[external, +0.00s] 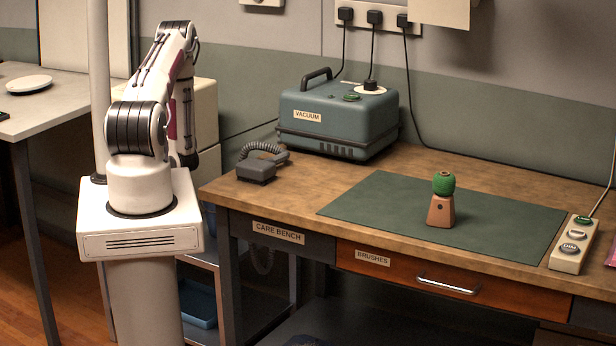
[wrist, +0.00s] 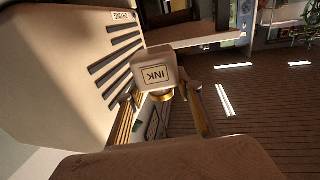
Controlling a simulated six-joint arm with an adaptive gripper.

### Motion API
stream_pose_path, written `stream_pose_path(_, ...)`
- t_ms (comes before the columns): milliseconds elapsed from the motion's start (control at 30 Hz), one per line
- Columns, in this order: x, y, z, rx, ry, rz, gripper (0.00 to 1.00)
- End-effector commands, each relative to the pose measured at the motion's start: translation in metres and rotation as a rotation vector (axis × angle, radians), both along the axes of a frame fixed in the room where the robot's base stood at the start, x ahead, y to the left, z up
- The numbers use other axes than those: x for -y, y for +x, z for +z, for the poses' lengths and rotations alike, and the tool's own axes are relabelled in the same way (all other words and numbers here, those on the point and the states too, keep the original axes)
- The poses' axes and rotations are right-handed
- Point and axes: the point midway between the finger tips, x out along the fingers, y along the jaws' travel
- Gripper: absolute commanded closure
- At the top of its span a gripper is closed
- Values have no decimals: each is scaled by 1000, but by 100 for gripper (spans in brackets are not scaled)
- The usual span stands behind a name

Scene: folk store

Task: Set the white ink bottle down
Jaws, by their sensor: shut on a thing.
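The white ink bottle (wrist: 152,72) shows in the wrist view, its INK label appearing upside down and a gold-coloured neck or cap at the lower end in the picture. My gripper (wrist: 162,94) is shut on it there, with a finger on either side of the gold part. In the external view neither the bottle nor my gripper is visible; my arm bends away behind its base, which hides its end. I cannot tell what surface, if any, is under the bottle.
A dark green mat (external: 375,205) lies on the wooden bench, with a green-topped brown object (external: 440,210) on it. A blue vacuum box (external: 335,118), a grey corded device (external: 257,168) and a switch strip (external: 573,246) stand around it. The mat's left part is clear.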

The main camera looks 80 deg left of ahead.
Motion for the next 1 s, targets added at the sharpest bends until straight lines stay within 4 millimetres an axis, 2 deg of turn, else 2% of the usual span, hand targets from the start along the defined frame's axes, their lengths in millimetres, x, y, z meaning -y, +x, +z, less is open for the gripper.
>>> stream_pose_path(467, -19, 0, -62, 2, -8, -223, 87)
stream_pose_path(1000, -18, 7, -119, 5, -13, -432, 87)
